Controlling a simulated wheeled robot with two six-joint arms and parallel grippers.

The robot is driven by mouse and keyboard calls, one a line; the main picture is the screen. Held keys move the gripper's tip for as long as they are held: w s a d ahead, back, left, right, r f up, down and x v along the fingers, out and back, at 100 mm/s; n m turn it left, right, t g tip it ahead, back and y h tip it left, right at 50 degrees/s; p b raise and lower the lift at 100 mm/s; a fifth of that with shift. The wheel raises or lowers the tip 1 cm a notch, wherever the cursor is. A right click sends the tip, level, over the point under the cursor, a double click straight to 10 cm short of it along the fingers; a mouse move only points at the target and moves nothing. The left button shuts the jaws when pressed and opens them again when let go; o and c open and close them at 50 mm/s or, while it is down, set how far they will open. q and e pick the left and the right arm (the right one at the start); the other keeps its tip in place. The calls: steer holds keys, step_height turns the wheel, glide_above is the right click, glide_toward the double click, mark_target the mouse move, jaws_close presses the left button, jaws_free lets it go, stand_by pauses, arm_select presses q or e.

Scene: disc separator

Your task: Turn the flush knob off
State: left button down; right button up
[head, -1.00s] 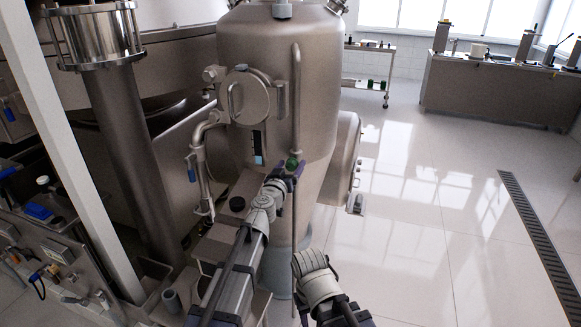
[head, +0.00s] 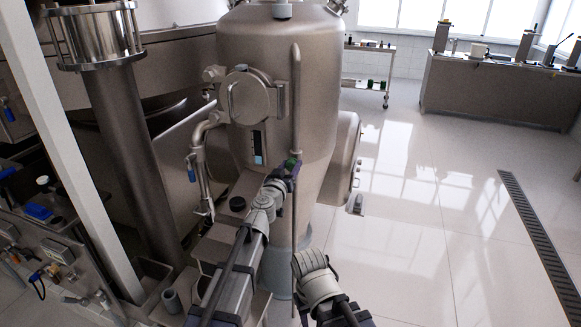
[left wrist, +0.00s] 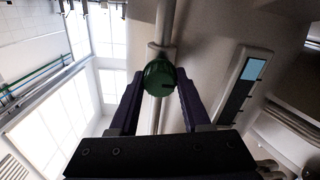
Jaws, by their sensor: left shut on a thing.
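The flush knob is a small round green knob (head: 291,163) on the thin vertical pipe (head: 296,110) at the front of the steel tank. My left gripper (head: 287,168) is at the knob, and its dark fingers partly cover it in the head view. In the left wrist view the knob (left wrist: 159,80) sits between the two fingertips of the left gripper (left wrist: 158,84), which is shut on it. A mark on the knob's face is too small to read. My right arm shows at the bottom of the head view, but its gripper does not.
The steel tank (head: 262,60) stands close behind the knob, with a round hatch (head: 248,97) and a narrow gauge (head: 258,147) to its left. Valves and pipes crowd the left side. The tiled floor (head: 425,215) on the right is open, with a drain grate (head: 540,235).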

arm_select(q)
steer(key=shift+n, duration=0.3)
steer(key=n, duration=0.3)
steer(key=shift+n, duration=0.3)
steer(key=n, duration=0.4)
steer(key=shift+n, duration=0.3)
steer(key=n, duration=0.4)
steer(key=shift+a+f, duration=0.1)
steer(key=n, duration=0.5)
steer(key=shift+c, duration=1.9)
jaws_free()
